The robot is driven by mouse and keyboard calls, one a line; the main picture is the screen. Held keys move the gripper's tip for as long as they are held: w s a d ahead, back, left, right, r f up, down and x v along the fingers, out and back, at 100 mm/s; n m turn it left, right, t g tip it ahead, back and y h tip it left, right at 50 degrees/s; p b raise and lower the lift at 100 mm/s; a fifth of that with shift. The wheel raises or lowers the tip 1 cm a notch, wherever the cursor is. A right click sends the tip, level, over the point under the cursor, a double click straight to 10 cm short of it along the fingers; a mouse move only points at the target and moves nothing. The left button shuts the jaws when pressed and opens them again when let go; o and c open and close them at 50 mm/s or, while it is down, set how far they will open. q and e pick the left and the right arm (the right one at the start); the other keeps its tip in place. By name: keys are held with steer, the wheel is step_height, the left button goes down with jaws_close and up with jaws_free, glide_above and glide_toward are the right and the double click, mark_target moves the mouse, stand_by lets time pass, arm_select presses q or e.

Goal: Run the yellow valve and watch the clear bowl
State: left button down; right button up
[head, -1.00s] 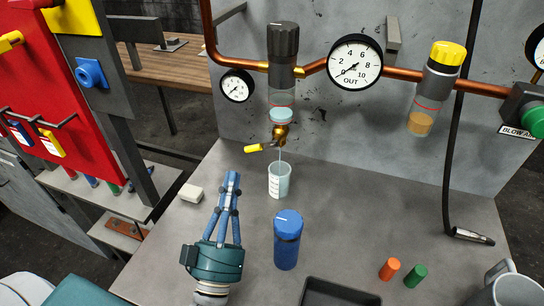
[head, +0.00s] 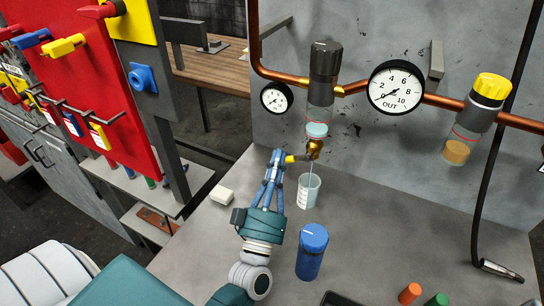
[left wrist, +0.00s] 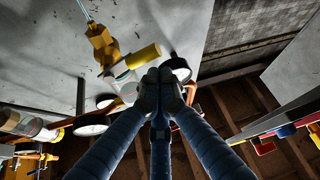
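The yellow valve lever (head: 299,158) sticks out to the left from the brass drain (head: 314,148) under the clear bowl (head: 319,121). The bowl holds a little pale blue liquid at its bottom, just below a red line. A thin stream runs from the drain into a clear beaker (head: 309,192). My left gripper (head: 278,155) has its fingers together, tips just left of the lever's end. In the left wrist view the lever (left wrist: 144,56) lies just beyond the fingertips (left wrist: 165,78), not between them. My right gripper is not in view.
A blue canister (head: 312,252) stands close right of my left forearm. A white block (head: 221,195) lies at the table's left edge. Gauges (head: 396,88), copper pipe and a yellow-capped unit (head: 474,118) are on the wall. A black hose (head: 485,210) hangs right.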

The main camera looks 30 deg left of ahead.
arm_select(q)
steer(key=shift+f, duration=0.15)
steer(key=shift+d+f, duration=0.1)
steer(key=n, duration=0.1)
steer(key=f+n+y, duration=0.1)
steer(key=n, duration=0.1)
steer(key=shift+w+d+f+g, duration=0.1)
steer(key=shift+d+f+g, duration=0.1)
steer(key=shift+d+g, duration=0.15)
steer(key=shift+a+r, duration=0.1)
steer(key=shift+a, duration=0.05)
